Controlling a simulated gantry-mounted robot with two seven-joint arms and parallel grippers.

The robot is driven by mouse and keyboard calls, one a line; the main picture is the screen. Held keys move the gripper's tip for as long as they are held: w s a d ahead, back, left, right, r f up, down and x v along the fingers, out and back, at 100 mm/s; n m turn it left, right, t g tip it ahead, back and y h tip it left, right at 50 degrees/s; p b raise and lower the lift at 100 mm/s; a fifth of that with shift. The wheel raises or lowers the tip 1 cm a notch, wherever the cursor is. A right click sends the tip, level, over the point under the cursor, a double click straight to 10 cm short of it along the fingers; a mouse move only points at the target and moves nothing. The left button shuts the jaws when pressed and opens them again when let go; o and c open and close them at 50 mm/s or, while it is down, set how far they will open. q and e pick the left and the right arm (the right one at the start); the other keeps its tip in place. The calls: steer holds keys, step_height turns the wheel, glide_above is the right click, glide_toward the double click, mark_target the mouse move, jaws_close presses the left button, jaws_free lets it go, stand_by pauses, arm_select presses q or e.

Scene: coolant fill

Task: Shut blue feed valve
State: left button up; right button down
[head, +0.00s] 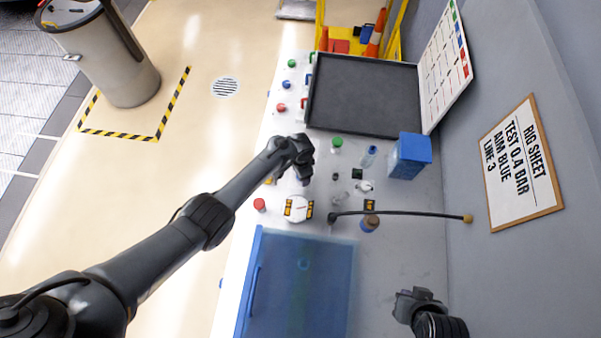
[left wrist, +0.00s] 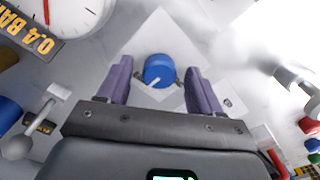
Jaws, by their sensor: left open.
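The blue feed valve is a round blue knob (left wrist: 158,70) with a pale pointer mark, on a light square plate in the left wrist view. My left gripper (left wrist: 158,88) is open, with one purple finger on each side of the knob. Gaps show between the fingers and the knob, so it is not gripped. In the head view my left gripper (head: 303,174) is over the bench just above the dial gauge, and it hides the knob. My right gripper (head: 413,300) is at the lower right, away from the valve; its jaw opening is unclear.
The dial gauge (head: 298,208) also shows in the left wrist view (left wrist: 72,12). A red knob (head: 259,204), a green-capped item (head: 337,142) and a black hose (head: 400,213) are nearby. A blue translucent cover (head: 300,290) and a dark tray (head: 365,95) flank the area.

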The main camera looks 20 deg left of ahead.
arm_select(q)
step_height(320, 180, up, 11)
steer(key=p, duration=0.3)
stand_by(0.4)
steer(key=shift+f, duration=0.1)
